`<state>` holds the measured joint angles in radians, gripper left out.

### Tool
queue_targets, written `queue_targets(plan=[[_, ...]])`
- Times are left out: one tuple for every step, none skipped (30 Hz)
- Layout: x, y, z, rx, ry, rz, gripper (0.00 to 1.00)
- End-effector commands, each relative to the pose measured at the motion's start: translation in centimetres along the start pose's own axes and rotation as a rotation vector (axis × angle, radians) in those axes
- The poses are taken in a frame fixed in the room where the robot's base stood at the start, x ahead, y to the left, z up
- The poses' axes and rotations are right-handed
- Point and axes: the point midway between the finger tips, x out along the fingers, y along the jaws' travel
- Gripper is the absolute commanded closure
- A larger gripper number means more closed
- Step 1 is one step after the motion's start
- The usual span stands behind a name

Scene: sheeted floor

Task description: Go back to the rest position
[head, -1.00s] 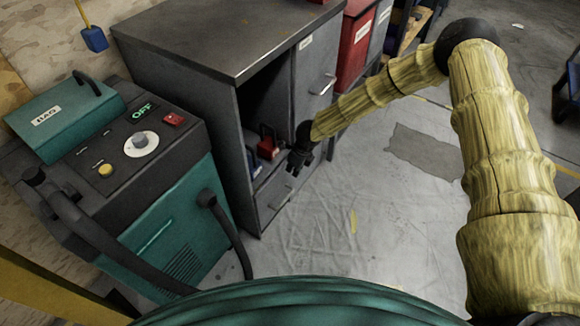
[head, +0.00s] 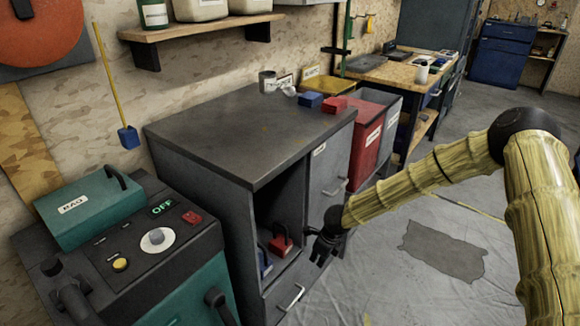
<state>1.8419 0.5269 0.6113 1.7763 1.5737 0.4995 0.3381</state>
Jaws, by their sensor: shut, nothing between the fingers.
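My gripper (head: 322,254) is black, at the end of my yellow sleeved arm (head: 430,185). It hangs in front of the grey metal cabinet (head: 235,125), just right of its open compartment. The fingers point down and left and look closed, with nothing seen in them. Inside the compartment are a red padlock-like item (head: 281,241) and a blue one (head: 264,260), both apart from my gripper.
A teal machine (head: 95,205) marked OFF stands at the left. A red bin (head: 362,135) and a workbench (head: 410,70) stand behind the cabinet. Small red and blue blocks lie on the cabinet top. The floor (head: 470,215) at the right is open, with a dark patch.

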Motion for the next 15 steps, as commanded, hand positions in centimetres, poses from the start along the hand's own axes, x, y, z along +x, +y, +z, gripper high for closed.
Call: queue_targets(plan=[[0.1,0.2,-0.2,-0.009,0.004,0.0,1.0],[0.3,0.4,-0.4,-0.02,0.009,-0.001,1.0],[0.6,0.8,-0.8,-0.045,0.019,-0.003,1.0],[0.9,1.2,-1.3,-0.073,0.028,-0.006,1.0],[1.3,1.8,-1.9,-0.107,0.041,-0.008,1.0],[1.8,2.7,-2.9,-0.164,0.062,-0.012,1.0],[2.3,3.4,-3.8,-0.216,0.079,-0.016,1.0],[2.8,4.2,-4.8,-0.274,0.097,-0.018,1.0],[3.4,5.3,-6.1,-0.356,0.121,-0.021,1.0],[3.9,6.1,-7.3,-0.422,0.14,-0.023,1.0],[4.2,7.0,-8.4,-0.489,0.158,-0.024,1.0],[4.7,8.0,-9.9,-0.578,0.181,-0.025,1.0],[5.0,8.8,-11.0,-0.642,0.197,-0.023,1.0],[5.3,9.6,-12.1,-0.71,0.211,-0.021,1.0],[5.6,10.5,-13.5,-0.796,0.228,-0.017,1.0]])
